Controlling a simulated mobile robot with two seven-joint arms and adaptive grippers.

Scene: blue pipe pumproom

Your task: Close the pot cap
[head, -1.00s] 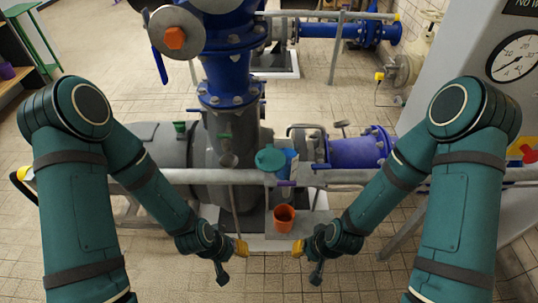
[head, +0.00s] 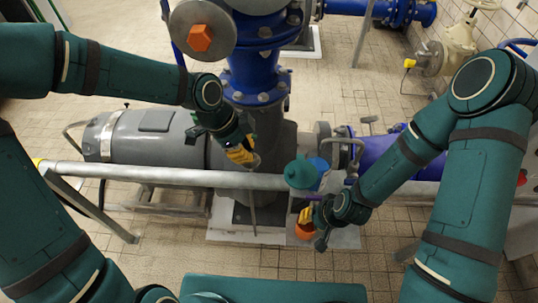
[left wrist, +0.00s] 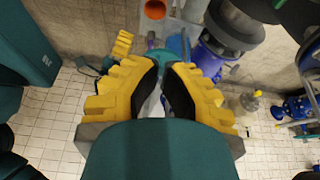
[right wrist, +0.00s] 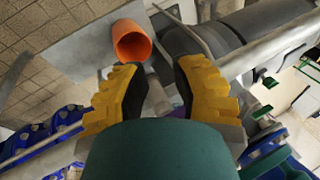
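A blue pot (head: 322,171) stands near the grey pipe rail, with a round teal cap (head: 300,174) at its left, seemingly swung off its mouth. The cap also shows in the left wrist view (left wrist: 168,57), just beyond the fingertips, partly hidden by them. My left gripper (head: 243,154) is raised above the rail, left of the cap and apart from it in the head view. Its fingers are open with a narrow gap and hold nothing. My right gripper (head: 308,214) is low, in front of the pot and over an orange cup (head: 304,232). It is open and empty.
The rail (head: 165,177) runs across the front of the pump. A grey motor (head: 150,138) lies left and a blue vertical pipe (head: 255,75) stands behind. The orange cup also shows in the right wrist view (right wrist: 132,41). Tiled floor is clear at the front left.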

